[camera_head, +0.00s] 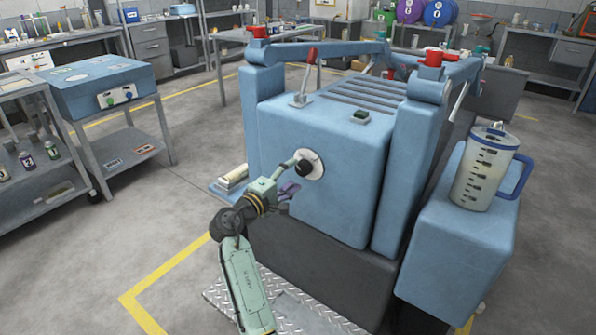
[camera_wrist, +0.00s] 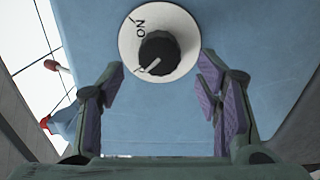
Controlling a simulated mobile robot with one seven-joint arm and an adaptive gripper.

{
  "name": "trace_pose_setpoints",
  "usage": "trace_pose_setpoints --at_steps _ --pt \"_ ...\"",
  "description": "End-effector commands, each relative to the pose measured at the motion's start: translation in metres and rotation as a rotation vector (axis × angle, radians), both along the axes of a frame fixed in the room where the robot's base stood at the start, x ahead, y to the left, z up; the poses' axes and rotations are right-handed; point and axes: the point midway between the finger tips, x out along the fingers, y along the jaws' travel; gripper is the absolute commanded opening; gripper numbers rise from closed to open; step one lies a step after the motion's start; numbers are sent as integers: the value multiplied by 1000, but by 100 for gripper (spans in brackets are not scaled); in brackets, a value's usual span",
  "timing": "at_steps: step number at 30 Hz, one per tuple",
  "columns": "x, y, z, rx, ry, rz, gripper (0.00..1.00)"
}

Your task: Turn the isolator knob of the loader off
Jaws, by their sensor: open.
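The blue loader (camera_head: 335,135) stands in the middle of the head view. Its isolator knob (camera_head: 303,168) is black, on a round white plate on the loader's face. In the wrist view the knob (camera_wrist: 159,53) shows a white pointer line towards the lower left. My gripper (camera_head: 287,184) is in front of the face, close to the knob. In the wrist view its purple-padded fingers (camera_wrist: 158,92) are open and empty, spread wider than the knob, which appears between and beyond their tips.
A cart with a blue box (camera_head: 100,87) is at left.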

Motion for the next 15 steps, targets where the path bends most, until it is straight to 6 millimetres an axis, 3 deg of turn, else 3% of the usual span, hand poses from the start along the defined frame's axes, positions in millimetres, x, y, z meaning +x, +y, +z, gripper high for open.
trace_pose_setpoints --at_steps 6,15 --pt "-38 29 0 0 0 4 59" --pt "-62 45 0 -1 0 0 59"
